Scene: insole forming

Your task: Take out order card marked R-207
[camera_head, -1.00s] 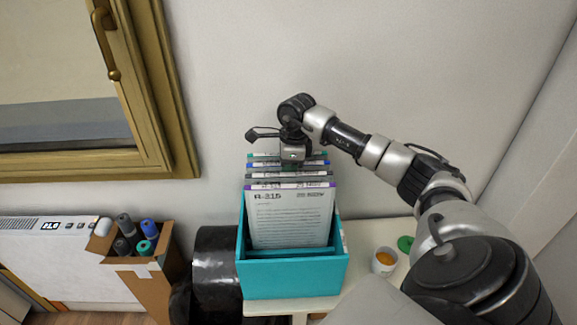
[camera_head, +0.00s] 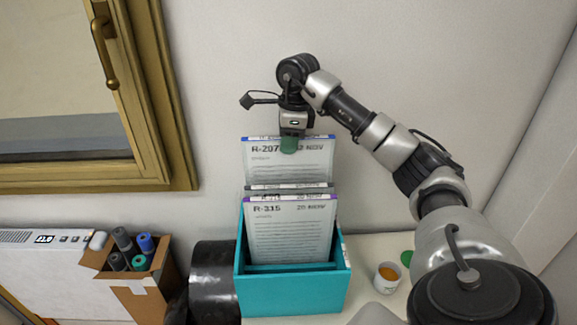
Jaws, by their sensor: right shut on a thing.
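The order card R-207 (camera_head: 295,166) has a blue top edge and stands upright, raised well above the other cards. My right gripper (camera_head: 289,146) is shut on the top edge of card R-207. The lower part of this card is hidden behind the cards in front. Card R-315 (camera_head: 291,235), with a purple top edge, stands at the front of the teal box (camera_head: 295,294). At least one grey-edged card (camera_head: 290,189) shows just behind it, its label mostly covered. My left gripper is not in view.
A small white cup with orange contents (camera_head: 387,277) and a green lid (camera_head: 407,259) are on the table right of the box. A black cylinder (camera_head: 214,280) is at its left. A cardboard box of rolls (camera_head: 137,280) stands further left. The wall is close behind.

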